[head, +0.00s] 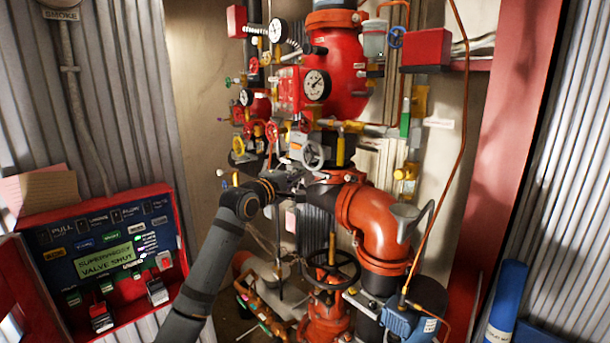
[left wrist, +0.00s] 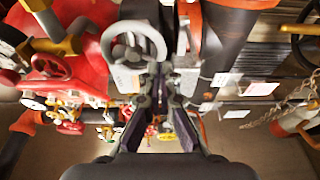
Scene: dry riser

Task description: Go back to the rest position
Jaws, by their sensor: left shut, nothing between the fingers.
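My left arm reaches up from the bottom of the head view to the red riser pipework. My left gripper (head: 292,182) is at the middle of the pipework, in front of the dark pipe section and just below a grey handwheel (head: 312,155). In the left wrist view the gripper (left wrist: 158,92) has its fingers together with nothing held between them. The grey handwheel (left wrist: 133,42) shows just beyond the fingertips, to their left. I cannot tell whether the fingers touch the fittings. My right gripper is in neither view.
A red pipe elbow (head: 385,228) stands right of the gripper, and a dark handwheel (head: 333,270) below it. A pressure gauge (head: 316,85) and small valves crowd above. A red alarm panel (head: 175,215) reading "SUPERVISORY VALVE SHUT" stands at left.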

